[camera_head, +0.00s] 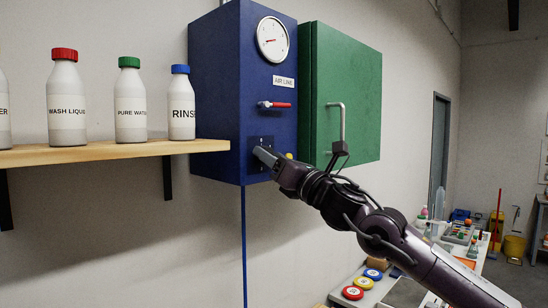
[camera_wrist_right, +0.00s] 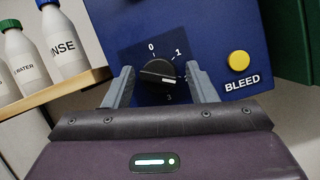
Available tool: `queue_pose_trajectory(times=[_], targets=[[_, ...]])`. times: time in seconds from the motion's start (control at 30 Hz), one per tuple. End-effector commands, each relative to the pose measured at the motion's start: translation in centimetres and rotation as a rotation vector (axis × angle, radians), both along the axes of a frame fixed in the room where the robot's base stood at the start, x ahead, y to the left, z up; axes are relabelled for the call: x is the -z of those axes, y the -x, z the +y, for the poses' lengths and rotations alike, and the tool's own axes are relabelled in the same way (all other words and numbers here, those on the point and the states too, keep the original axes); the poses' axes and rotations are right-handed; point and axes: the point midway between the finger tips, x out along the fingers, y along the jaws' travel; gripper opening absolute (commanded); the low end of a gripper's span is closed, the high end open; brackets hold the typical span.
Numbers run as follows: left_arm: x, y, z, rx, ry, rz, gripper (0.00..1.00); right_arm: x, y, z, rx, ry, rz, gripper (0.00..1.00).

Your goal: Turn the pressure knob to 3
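The pressure knob (camera_wrist_right: 158,71) is black and round on a dark plate on the blue panel (camera_head: 217,100). My right gripper (camera_wrist_right: 161,82) has one finger on each side of the knob, with narrow gaps showing. It also shows in the head view (camera_head: 265,157), where it covers the knob at the panel's lower front. My left gripper is not in view.
A yellow BLEED button (camera_wrist_right: 238,61) sits right of the knob. A white gauge (camera_head: 272,40) and red-handled valve (camera_head: 279,104) are above. A green cabinet (camera_head: 360,95) stands right. A wooden shelf (camera_head: 95,153) with several bottles is left.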

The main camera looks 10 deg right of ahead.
Motion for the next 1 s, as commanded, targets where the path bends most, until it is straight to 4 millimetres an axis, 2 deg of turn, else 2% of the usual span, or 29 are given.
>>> queue_pose_trajectory(times=[0.03, 0.27, 0.67, 1.0], targets=[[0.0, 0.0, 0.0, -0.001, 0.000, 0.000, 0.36, 0.0, 0.0, 0.0, 0.000, 0.000, 0.000, 0.45], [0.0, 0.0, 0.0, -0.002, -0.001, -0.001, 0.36, 0.0, 0.0, 0.0, 0.001, 0.000, 0.000, 0.14], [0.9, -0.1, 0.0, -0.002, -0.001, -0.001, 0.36, 0.2, 0.0, 0.0, 0.000, -0.066, 0.043, 0.14], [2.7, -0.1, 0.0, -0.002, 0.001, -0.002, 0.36, 0.2, 0.1, 0.2, -0.001, -0.290, 0.191, 0.14]])
